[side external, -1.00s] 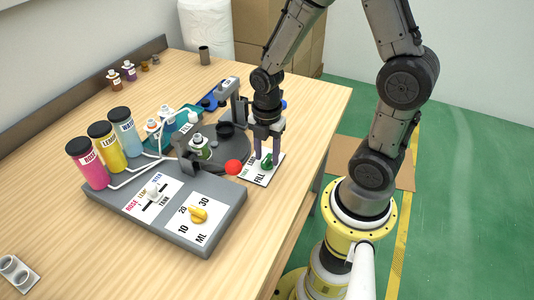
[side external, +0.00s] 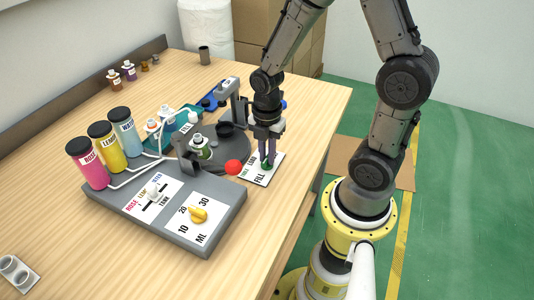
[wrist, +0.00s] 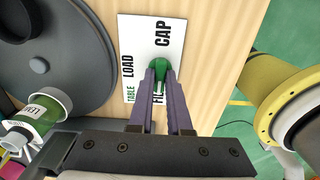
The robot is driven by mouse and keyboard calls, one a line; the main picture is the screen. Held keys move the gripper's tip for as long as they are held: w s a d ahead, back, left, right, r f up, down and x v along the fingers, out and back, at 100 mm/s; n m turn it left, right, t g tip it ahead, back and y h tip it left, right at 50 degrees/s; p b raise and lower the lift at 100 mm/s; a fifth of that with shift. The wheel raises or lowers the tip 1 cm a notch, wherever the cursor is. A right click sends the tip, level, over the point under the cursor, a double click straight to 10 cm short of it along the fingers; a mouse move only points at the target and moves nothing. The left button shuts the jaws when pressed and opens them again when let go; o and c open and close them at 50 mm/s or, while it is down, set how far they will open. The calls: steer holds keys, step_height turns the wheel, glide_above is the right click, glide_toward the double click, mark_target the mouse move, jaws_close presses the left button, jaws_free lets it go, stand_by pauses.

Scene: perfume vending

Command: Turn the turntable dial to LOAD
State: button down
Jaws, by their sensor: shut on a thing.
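The green turntable dial (side external: 267,167) sits on a white card (side external: 250,177) at the table's front edge. In the wrist view the dial (wrist: 157,67) shows between my fingertips, and the card (wrist: 150,25) reads TABLE, LOAD, FILL and CAP. My gripper (side external: 267,160) points down and is shut on the dial; it also shows in the wrist view (wrist: 158,76). The fingers hide much of the dial and part of the FILL label, so I cannot tell exactly where it points.
A red ball-shaped knob (side external: 233,167) is close left of the card. The grey console (side external: 215,235) with a yellow ML dial (side external: 198,215) stands in front. Pink, yellow and blue tanks (side external: 124,135) are at the left. A grey post (side external: 233,100) rises behind the turntable.

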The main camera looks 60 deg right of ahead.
steer(key=shift+m, duration=0.3)
steer(key=m, duration=0.3)
steer(key=shift+m, duration=0.4)
steer(key=m, duration=0.4)
steer(key=shift+m, duration=0.3)
steer(key=m, duration=0.4)
steer(key=shift+r+m, duration=0.1)
steer(key=shift+m, duration=2.1)
steer(key=c, duration=0.9)
jaws_free()
steer(key=shift+o, duration=0.2)
